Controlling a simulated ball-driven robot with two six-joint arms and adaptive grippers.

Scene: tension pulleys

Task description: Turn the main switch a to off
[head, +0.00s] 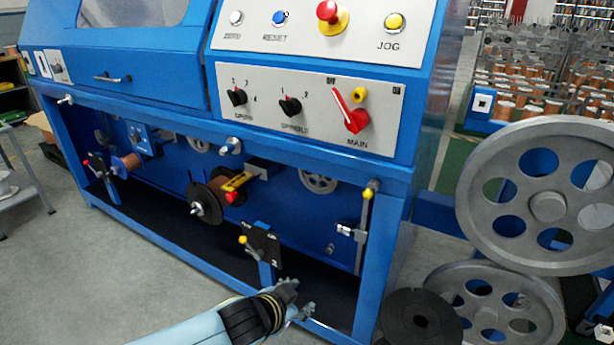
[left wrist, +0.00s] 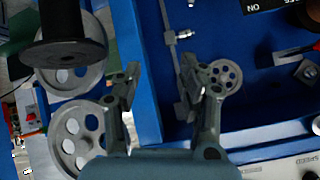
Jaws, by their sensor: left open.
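The main switch (head: 352,118) is a red lever on the white control panel, above the word MAIN. Its lever points up and to the left, toward a small label too blurred to read surely; an ON label is at the upper right. A yellow piece (head: 360,95) sits just above the switch. My left gripper (head: 298,298) is open and empty, low in front of the machine's lower opening, well below the switch. Its two fingers (left wrist: 160,80) are apart in the left wrist view. My right gripper is not in view.
Two black rotary knobs (head: 238,97) (head: 290,106) are left of the switch. A red and yellow button (head: 328,14) and a yellow JOG button (head: 394,22) are above. Large grey wheels (head: 547,205) and a black disc (head: 420,318) stand at right. The blue frame's edge (head: 300,150) juts below the panel.

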